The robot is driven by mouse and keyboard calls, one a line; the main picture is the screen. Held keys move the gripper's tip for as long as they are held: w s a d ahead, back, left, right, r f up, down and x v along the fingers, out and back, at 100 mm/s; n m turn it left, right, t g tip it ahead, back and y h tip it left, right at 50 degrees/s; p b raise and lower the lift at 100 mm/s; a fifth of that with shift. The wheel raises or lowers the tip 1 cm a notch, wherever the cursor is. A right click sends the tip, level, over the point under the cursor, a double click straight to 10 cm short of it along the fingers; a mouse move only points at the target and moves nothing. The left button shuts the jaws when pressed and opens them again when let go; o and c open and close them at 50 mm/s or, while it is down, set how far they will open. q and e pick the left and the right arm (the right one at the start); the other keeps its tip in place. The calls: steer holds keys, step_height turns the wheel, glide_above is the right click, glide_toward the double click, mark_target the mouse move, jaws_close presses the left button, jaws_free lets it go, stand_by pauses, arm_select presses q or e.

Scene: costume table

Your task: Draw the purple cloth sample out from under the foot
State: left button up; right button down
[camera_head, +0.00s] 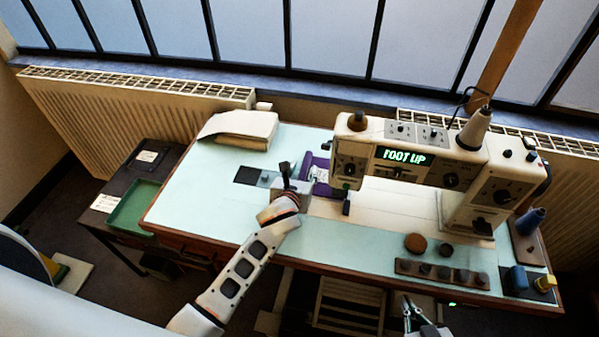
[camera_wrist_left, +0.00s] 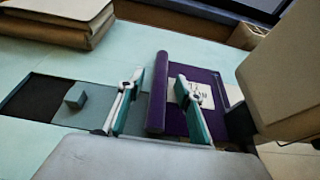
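The purple cloth sample (camera_head: 308,164) lies at the sewing machine's left end and carries a white label. In the left wrist view the purple cloth (camera_wrist_left: 203,66) has a raised, rolled near edge, and its far side runs toward the machine head. My left gripper (camera_wrist_left: 160,104) is open, one finger on each side of that edge, with a gap showing. In the head view my left gripper (camera_head: 289,176) is just left of the cloth. The sewing machine (camera_head: 405,160) has a lit display reading "FOOT UP". The foot itself is hidden. My right gripper (camera_head: 418,312) is low at the table's front, its opening unclear.
The pale table (camera_head: 190,205) is clear at front left. A folded cloth stack (camera_head: 240,128) lies at the back. A dark recess with a small grey block (camera_wrist_left: 76,96) is left of the gripper. A bobbin rack (camera_head: 440,273) stands front right.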

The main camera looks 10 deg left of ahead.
arm_select(q)
steer(key=shift+w+f, duration=0.1)
steer(key=shift+w, duration=0.1)
arm_select(e)
steer(key=shift+w+d+f, duration=0.1)
steer(key=shift+w+f, duration=0.05)
steer(key=shift+f, duration=0.25)
steer(key=shift+d+f, duration=0.1)
steer(key=shift+f, duration=0.05)
arm_select(q)
jaws_close()
